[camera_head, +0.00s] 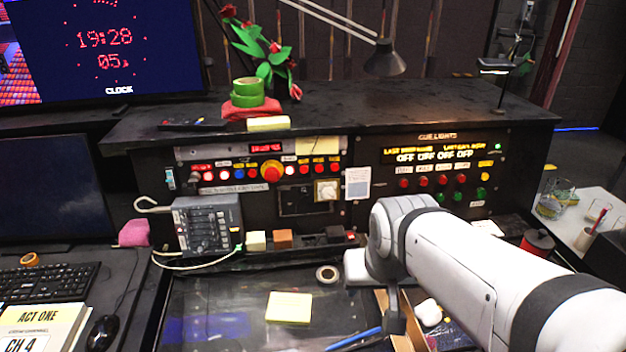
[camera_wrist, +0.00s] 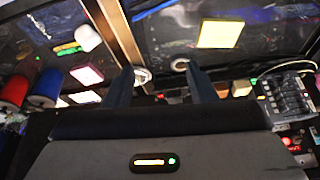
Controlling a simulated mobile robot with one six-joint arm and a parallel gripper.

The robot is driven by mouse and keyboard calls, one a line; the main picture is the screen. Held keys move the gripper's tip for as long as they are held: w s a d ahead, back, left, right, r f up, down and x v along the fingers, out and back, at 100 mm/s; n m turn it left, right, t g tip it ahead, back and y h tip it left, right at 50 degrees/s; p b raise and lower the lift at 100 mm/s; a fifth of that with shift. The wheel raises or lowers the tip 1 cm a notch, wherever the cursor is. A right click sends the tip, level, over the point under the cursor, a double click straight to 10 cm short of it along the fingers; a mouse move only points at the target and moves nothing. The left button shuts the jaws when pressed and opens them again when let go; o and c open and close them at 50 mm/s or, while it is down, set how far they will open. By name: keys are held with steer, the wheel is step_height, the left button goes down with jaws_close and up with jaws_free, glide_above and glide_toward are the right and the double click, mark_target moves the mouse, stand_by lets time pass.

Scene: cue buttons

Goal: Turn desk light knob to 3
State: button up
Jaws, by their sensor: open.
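A pale rotary knob (camera_head: 327,189) sits on a square plate in the middle of the black console, right of the large red button. It looks like the desk light knob, but its label and setting are too small to read. My gripper (camera_wrist: 160,82) is open and empty, with its two dark fingers apart in the wrist view. It hangs over the desk in front of the console, apart from the knob. In the head view my arm hides most of it. The knob cannot be made out in the wrist view.
A grey fader box (camera_head: 207,226) with a cable stands left of the knob. A yellow note (camera_head: 289,308) and a tape roll (camera_head: 327,273) lie on the desk below. Cue light buttons (camera_head: 440,182) fill the right panel. The space directly before the knob looks free.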

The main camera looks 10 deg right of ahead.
steer(key=w+d+f+m+t+b, duration=0.1)
steer(key=w+d+f+m+t, duration=0.15)
steer(key=w+m, duration=0.4)
steer(key=w+d+f+m+t+b, duration=0.1)
steer(key=w+m+t+b, duration=0.15)
steer(key=w, duration=0.65)
steer(key=m+t+y+b, duration=0.35)
steer(key=m+t, duration=0.55)
steer(key=m, duration=0.3)
glide_toward(329, 194)
steer(key=shift+y, duration=0.25)
steer(key=p+x, duration=0.2)
steer(key=x, duration=0.5)
steer(key=shift+w, duration=0.4)
steer(key=shift+c, duration=0.4)
steer(key=c, duration=0.9)
